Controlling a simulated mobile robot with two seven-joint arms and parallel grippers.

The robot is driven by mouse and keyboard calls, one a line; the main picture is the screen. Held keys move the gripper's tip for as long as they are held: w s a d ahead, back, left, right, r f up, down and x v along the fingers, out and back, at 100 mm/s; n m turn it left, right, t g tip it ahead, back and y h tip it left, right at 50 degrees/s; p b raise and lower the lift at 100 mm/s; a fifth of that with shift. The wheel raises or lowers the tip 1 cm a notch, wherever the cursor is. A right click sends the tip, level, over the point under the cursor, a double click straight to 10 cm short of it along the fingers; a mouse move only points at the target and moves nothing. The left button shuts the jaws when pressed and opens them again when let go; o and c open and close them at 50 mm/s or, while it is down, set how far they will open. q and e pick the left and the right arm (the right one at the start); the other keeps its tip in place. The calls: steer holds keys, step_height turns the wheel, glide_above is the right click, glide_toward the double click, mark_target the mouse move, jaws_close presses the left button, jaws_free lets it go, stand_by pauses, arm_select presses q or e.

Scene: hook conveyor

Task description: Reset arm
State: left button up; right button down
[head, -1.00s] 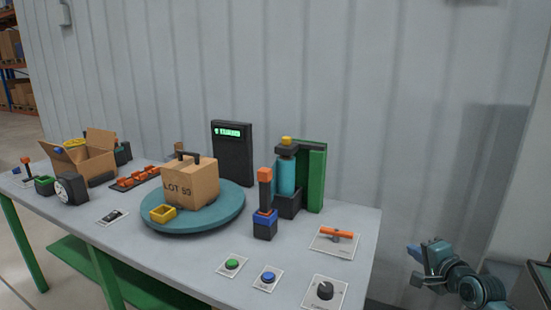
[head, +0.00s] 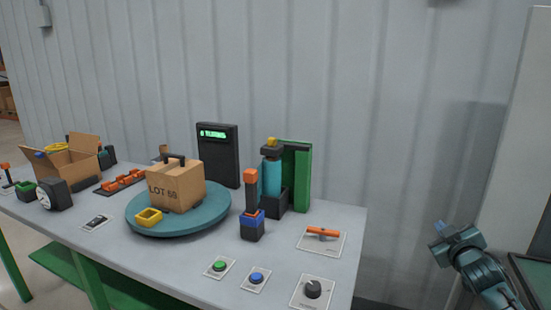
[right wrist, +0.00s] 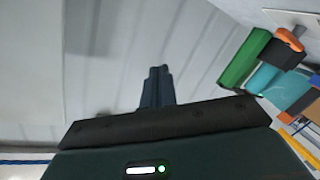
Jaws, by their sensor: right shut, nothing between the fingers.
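My right gripper (head: 440,229) is at the right of the head view, off the right end of the table (head: 190,265) and in front of the grey wall. Its fingers are together with nothing between them. In the right wrist view the fingers of my right gripper (right wrist: 156,86) show as one dark closed pair against the wall. It touches nothing on the table. My left gripper is in neither view.
On the table are a turntable (head: 205,221) bearing a LOT box (head: 178,190), an open carton (head: 72,164), a display (head: 222,155), a green stand (head: 301,175), an orange-handled switch (head: 322,232), buttons and a knob (head: 313,290). A pale panel (head: 510,150) stands at right.

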steer(key=s+a+f+g+y, duration=0.2)
steer(key=s+a+f, duration=0.6)
steer(key=a+f, duration=0.15)
steer(key=s+a+f+g+y, duration=0.1)
steer(key=s+a+f+y, duration=0.2)
steer(key=s+a+f, duration=0.7)
steer(key=s+a+f+m+g, duration=0.1)
steer(key=s+a+f, duration=0.1)
steer(key=s+a, duration=0.3)
steer(key=s+a+f+g+y, duration=0.1)
steer(key=s+a+f, duration=0.2)
steer(key=s+a, duration=0.3)
steer(key=s, duration=0.5)
steer(key=shift+s+f+m+g+y, duration=0.2)
steer(key=shift+m+g+y, duration=0.1)
steer(key=shift+m+g, duration=0.1)
